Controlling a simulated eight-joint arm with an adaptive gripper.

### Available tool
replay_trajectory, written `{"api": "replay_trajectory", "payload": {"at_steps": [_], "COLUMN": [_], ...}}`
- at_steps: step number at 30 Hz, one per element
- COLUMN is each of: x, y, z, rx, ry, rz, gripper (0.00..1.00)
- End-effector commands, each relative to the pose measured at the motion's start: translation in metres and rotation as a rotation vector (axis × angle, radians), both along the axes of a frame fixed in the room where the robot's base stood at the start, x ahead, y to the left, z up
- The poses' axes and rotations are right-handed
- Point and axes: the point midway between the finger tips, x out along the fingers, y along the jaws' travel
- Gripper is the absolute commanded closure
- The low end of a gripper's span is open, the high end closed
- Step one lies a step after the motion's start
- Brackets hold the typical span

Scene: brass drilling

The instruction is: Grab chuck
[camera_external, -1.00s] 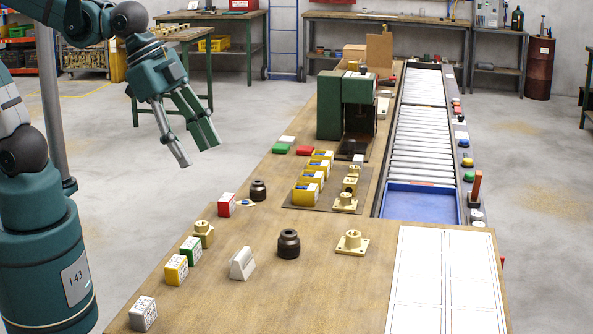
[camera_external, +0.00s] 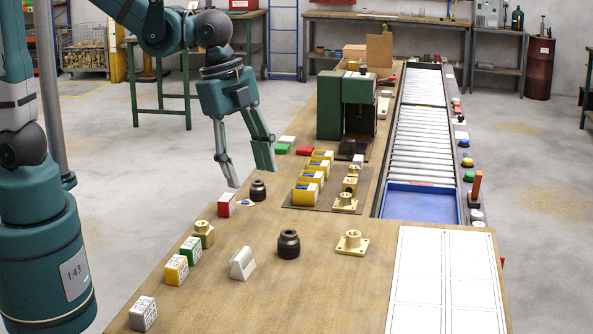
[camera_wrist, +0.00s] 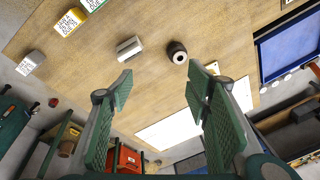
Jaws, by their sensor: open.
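A dark cylindrical chuck (camera_external: 289,243) stands upright on the wooden table (camera_external: 330,290), in the front middle. A second, smaller-looking dark piece of like shape (camera_external: 258,190) stands further back, near the red box. My gripper (camera_external: 249,172) is open and empty, pointing down above the table's left edge, close to the further dark piece in the picture. In the wrist view a dark chuck (camera_wrist: 178,52) with a pale round centre shows beyond the fingertips, between them and towards the right finger. My open gripper (camera_wrist: 160,84) touches nothing that I can see.
A white wedge (camera_external: 242,263) stands left of the front chuck, a brass flange (camera_external: 351,243) right of it. Brass fitting (camera_external: 203,233), red box (camera_external: 227,205), green box (camera_external: 191,250) and yellow box (camera_external: 176,269) line the left edge. A green machine (camera_external: 345,105) stands further back.

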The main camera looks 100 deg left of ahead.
Motion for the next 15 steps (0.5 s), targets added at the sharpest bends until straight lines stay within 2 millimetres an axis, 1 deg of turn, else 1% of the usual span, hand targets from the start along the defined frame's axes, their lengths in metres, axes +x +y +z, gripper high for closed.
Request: {"api": "replay_trajectory", "payload": {"at_steps": [1,3,8,15], "x": [0.007,0.014,0.029,0.05], "y": [0.002,0.005,0.012,0.021], "z": [-0.004,-0.01,-0.026,-0.053], "rx": [0.003,0.007,0.016,0.022], "ry": [0.011,0.028,0.066,0.124], "rz": [-0.013,-0.038,-0.094,-0.178], "gripper": [0.52,0.52,0.52,0.52]}}
